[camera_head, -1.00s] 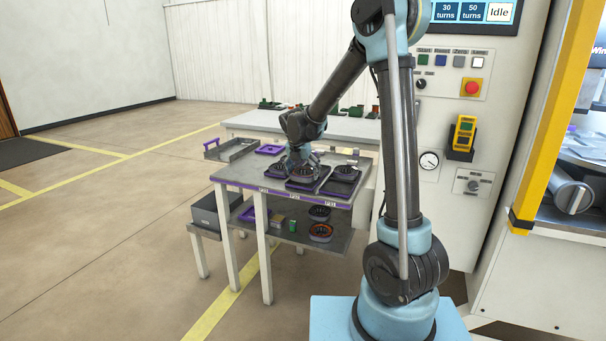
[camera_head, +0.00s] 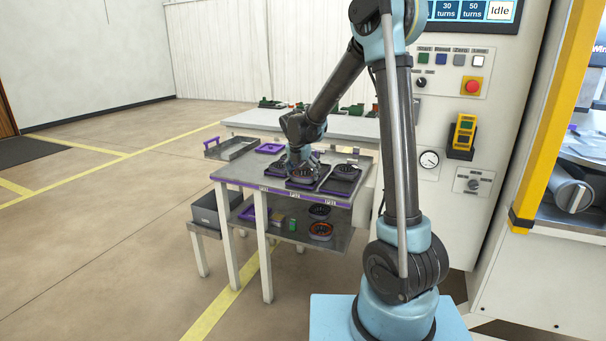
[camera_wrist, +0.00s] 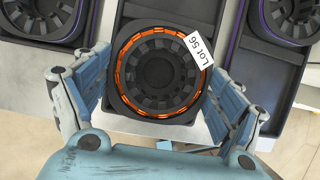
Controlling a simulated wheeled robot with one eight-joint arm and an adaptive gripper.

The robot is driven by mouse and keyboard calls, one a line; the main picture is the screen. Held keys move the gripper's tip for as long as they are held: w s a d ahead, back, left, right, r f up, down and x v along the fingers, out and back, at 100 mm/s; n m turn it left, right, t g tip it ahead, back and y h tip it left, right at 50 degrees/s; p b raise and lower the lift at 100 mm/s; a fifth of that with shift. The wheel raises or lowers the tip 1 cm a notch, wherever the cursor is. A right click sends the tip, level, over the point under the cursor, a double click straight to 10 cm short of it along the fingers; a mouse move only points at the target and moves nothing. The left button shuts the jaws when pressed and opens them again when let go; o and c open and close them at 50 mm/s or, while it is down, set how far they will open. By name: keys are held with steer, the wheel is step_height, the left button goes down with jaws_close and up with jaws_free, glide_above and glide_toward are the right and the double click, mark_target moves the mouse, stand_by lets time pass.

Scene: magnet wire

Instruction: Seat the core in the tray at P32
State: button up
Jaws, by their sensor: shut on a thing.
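The core (camera_wrist: 158,68) is a dark toothed ring with an orange winding and a white tag reading "Lot 56". It lies between the two blue fingers of my gripper (camera_wrist: 157,88), which is shut on it. In the head view my gripper (camera_head: 302,167) is at the middle tray on the table's front part. Its fingers partly hide the core there. The place labels on the table's edge are too small to read surely.
Trays with dark cores stand close on both sides, a left one (camera_wrist: 39,14) and a right one (camera_wrist: 291,18). The table (camera_head: 240,173) has a lower shelf with more cores, one orange (camera_head: 320,231). A winding machine panel (camera_head: 455,120) stands at the right.

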steer(key=shift+f, duration=0.35)
steer(key=o, duration=1.6)
steer(key=shift+v, duration=2.5)
steer(key=v, duration=1.2)
steer(key=shift+d, duration=0.1)
